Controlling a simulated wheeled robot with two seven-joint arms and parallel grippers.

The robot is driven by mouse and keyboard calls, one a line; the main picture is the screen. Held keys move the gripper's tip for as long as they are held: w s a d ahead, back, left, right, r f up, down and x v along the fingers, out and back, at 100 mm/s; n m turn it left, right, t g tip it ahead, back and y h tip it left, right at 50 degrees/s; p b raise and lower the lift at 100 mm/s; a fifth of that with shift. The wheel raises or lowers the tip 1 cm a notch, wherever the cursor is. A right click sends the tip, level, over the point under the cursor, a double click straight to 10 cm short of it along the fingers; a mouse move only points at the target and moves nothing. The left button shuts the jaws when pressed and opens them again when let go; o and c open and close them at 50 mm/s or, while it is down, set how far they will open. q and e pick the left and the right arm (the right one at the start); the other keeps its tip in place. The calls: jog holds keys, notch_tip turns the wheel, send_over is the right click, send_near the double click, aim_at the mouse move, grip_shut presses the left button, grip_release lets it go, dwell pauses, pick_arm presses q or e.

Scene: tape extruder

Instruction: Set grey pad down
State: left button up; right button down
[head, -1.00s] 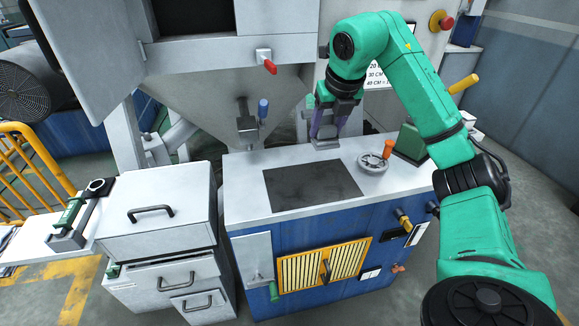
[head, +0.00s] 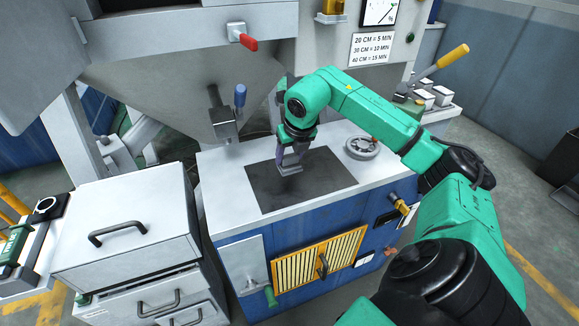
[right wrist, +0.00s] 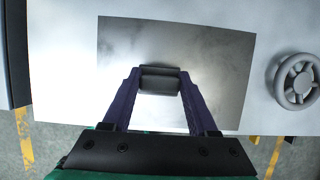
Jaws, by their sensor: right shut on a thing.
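The grey pad (head: 289,167) is a small grey block held at the tips of my right gripper (head: 292,154). In the right wrist view the pad (right wrist: 160,84) shows dark grey between the two purple fingers, which are shut on it. I cannot tell whether the pad touches the plate. My left gripper is not in view.
A grey handwheel (head: 362,147) sits right of the plate, also in the right wrist view (right wrist: 298,79). A blue-handled valve (head: 240,97) under the hopper stands behind the plate. A grey drawer cabinet (head: 128,226) is at left. Most of the plate is clear.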

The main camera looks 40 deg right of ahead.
aim_at(291, 161)
notch_tip(291, 161, down, 4)
jog(key=shift+s+r, duration=0.15)
jog(key=shift+r, duration=0.1)
jog(key=shift+c, duration=0.9)
grip_release()
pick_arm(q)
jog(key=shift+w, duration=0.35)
pick_arm(e)
jog(key=shift+r, duration=0.25)
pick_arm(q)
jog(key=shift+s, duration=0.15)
pick_arm(e)
jog(key=v, duration=1.1)
jog(key=shift+s+r, duration=0.2)
jog(key=shift+r, duration=0.05)
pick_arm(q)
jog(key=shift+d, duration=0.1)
pick_arm(e)
jog(key=shift+a, duration=0.1)
